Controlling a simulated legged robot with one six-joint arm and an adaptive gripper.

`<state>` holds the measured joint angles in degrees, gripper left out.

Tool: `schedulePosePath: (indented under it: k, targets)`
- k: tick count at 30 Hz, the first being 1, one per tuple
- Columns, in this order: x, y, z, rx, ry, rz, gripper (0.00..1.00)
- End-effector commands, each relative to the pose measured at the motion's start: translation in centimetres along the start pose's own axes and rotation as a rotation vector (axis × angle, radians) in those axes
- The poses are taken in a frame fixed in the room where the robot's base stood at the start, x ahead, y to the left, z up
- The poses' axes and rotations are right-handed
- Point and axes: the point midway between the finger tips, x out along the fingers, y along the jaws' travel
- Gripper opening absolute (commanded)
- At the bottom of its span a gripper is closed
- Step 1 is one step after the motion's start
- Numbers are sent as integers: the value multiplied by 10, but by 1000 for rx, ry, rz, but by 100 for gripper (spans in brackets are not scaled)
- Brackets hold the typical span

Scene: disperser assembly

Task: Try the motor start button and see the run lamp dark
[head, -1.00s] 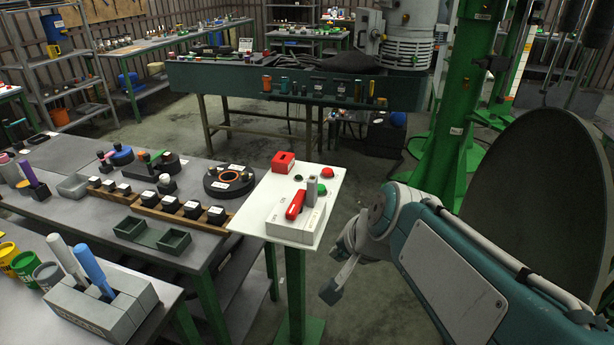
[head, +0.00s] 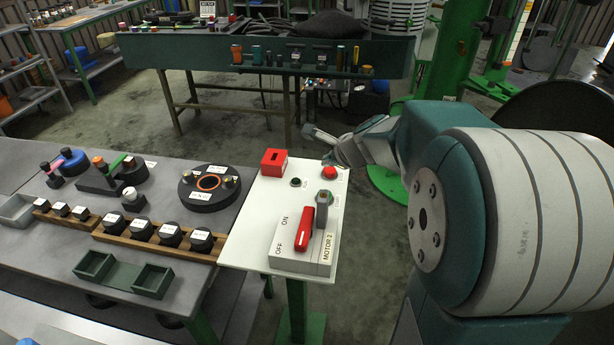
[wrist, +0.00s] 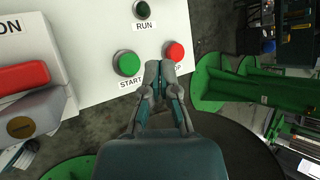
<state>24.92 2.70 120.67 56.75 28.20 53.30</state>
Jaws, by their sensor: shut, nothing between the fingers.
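The white motor panel (head: 250,235) stands on a green post. In the wrist view the green START button (wrist: 127,63) is left of my gripper (wrist: 161,70), and the red STOP button (wrist: 174,51) is just beyond its tips, to the right. My gripper is shut and empty, its tips over the panel edge between the two buttons; contact cannot be told. The RUN lamp (wrist: 142,10) is dark green and looks unlit; it also shows dark in the head view (head: 296,182).
A red switch handle (head: 304,229) sits on the MOTOR 2 box (head: 300,263), with a grey upright piece (head: 321,215) beside it. A red box (head: 277,162) is at the panel's far left. A bench with labelled parts (head: 60,250) adjoins on the left.

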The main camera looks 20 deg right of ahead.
Motion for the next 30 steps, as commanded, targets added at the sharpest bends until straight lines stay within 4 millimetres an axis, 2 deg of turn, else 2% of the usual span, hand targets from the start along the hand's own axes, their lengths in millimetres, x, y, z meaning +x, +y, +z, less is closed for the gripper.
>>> schedulePosePath:
  k: [4, 16, 30]
  targets:
    - [5, -6, -9, 69, 6, -14, 0]
    - [8, -6, -10, 75, 7, -14, 0]
    - [45, 24, -35, 76, 7, -11, 0]
